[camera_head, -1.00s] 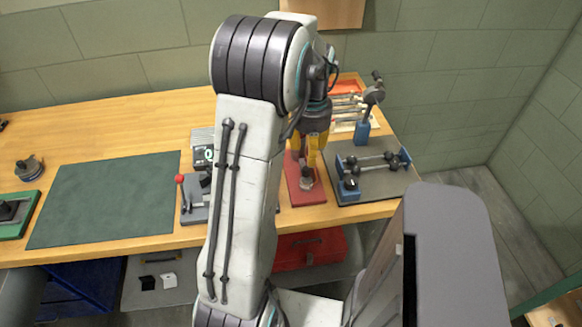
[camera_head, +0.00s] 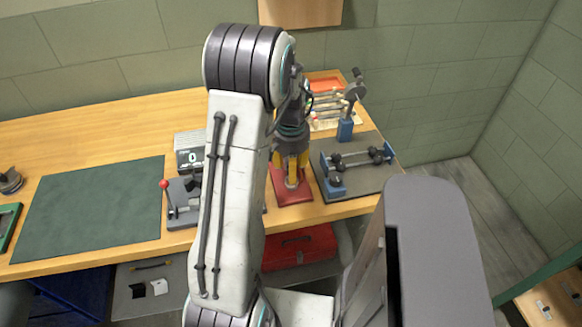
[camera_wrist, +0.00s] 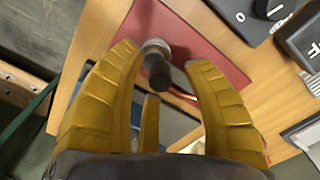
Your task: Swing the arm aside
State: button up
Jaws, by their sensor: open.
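My arm rises through the middle of the head view and reaches over the workbench. My gripper (camera_head: 291,172) points down above the red mat (camera_head: 290,193), near the bench's front edge. In the wrist view my yellow fingers (camera_wrist: 165,100) are spread apart. A small part with a dark shaft and a pale round base (camera_wrist: 156,62) stands on the red mat (camera_wrist: 185,28) between and beyond the fingertips. I cannot tell whether a finger touches it. In the head view the gripper hides most of that part.
To the right is a dark board (camera_head: 362,172) with a blue-ended dumbbell-like fixture, and a blue stand (camera_head: 345,128) behind it. To the left are a scale (camera_head: 189,150), a red-knobbed lever device (camera_head: 180,203) and a bare green mat (camera_head: 90,213). A red toolbox (camera_head: 300,247) sits below.

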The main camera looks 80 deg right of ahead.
jog(key=shift+f, duration=0.15)
jog(key=shift+c, duration=0.2)
grip_shut()
dwell(0.3)
